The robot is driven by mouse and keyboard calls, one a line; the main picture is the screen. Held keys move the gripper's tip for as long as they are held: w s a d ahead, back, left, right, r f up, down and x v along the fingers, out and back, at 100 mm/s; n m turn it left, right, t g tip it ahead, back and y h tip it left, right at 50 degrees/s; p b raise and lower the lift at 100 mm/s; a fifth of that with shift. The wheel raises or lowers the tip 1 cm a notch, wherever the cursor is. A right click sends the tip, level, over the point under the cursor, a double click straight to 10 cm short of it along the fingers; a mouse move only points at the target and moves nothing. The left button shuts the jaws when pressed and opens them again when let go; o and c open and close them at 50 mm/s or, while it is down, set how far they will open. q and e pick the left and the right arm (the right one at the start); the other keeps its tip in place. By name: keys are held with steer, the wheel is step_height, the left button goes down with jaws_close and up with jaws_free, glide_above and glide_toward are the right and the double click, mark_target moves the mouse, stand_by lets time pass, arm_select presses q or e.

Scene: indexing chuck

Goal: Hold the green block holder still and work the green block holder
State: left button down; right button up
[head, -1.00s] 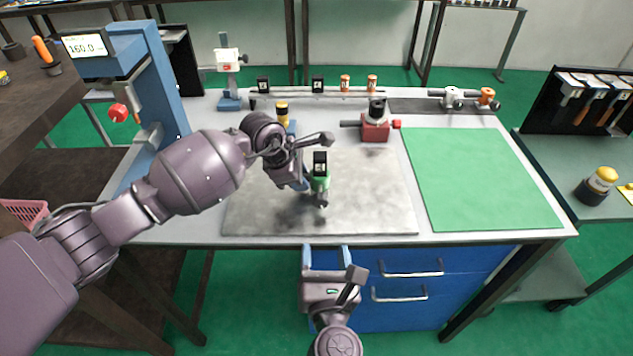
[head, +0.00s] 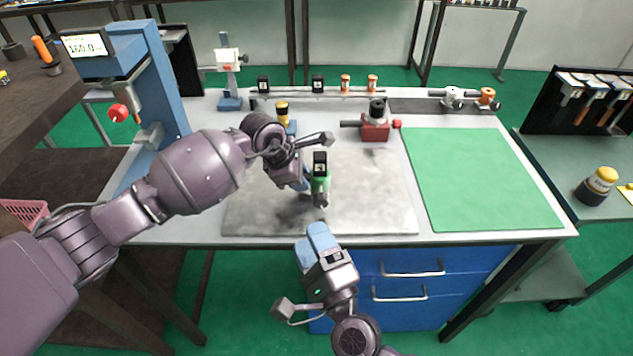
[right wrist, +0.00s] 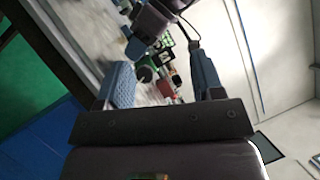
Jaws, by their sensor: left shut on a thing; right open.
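The green block holder (head: 321,184) stands on the grey plate in the head view, with a black block with a white mark (head: 320,160) at its top. My left gripper (head: 304,184) is shut on the holder from its left side. My right gripper (head: 318,236) is open and empty at the table's front edge, below and apart from the holder. In the right wrist view the open fingers of my right gripper (right wrist: 160,88) frame the scene, and the green holder (right wrist: 146,70) shows small between them, partly hidden by my left gripper.
The grey plate (head: 380,200) is clear right of the holder. A red fixture (head: 375,130) stands behind it, and a green mat (head: 480,180) lies to the right. A blue press (head: 165,90) stands at left. Blue drawers (head: 440,290) with handles are under the tabletop.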

steer(key=s+d+f+n+g+h, duration=0.2)
steer(key=d+f+n, duration=0.6)
steer(key=d, duration=0.4)
steer(key=s+d+f+n+g+h, duration=0.3)
steer(key=d+f+n+h, duration=0.3)
steer(key=d+f+n, duration=0.3)
steer(key=shift+s+d+n+g, duration=0.25)
steer(key=shift+d+g, duration=0.35)
steer(key=shift+d, duration=1.2)
steer(key=shift+w, duration=0.1)
